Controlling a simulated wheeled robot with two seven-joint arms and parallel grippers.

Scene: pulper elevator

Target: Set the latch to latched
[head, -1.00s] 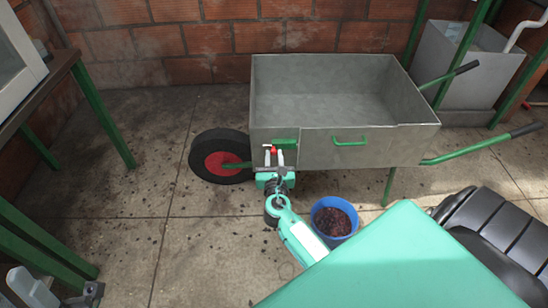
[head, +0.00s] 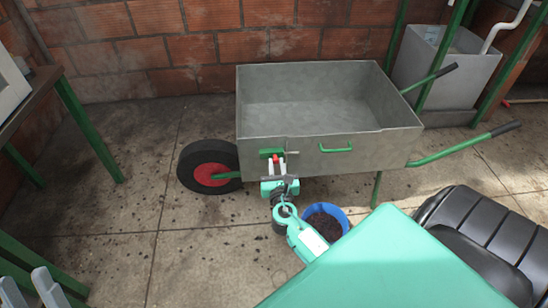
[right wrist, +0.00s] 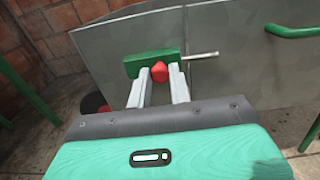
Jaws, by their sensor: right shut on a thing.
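The latch is a green block (head: 271,152) on the near side of the grey wheelbarrow tub (head: 330,152). It has a red knob (right wrist: 159,72) and a thin metal bolt (right wrist: 200,55). The bolt sticks out to the right of the block, over the seam in the panel. My right gripper (right wrist: 158,88) is shut on the red knob, with a finger on each side of it. In the head view the right gripper (head: 277,168) reaches up to the latch from below. My left gripper (head: 30,290) is at the lower left corner, fingers apart and empty.
A blue bucket (head: 339,216) of dark reddish material stands on the floor close to my right arm. A green handle (head: 336,148) is right of the latch. The red-hubbed wheel (head: 208,168) is to its left.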

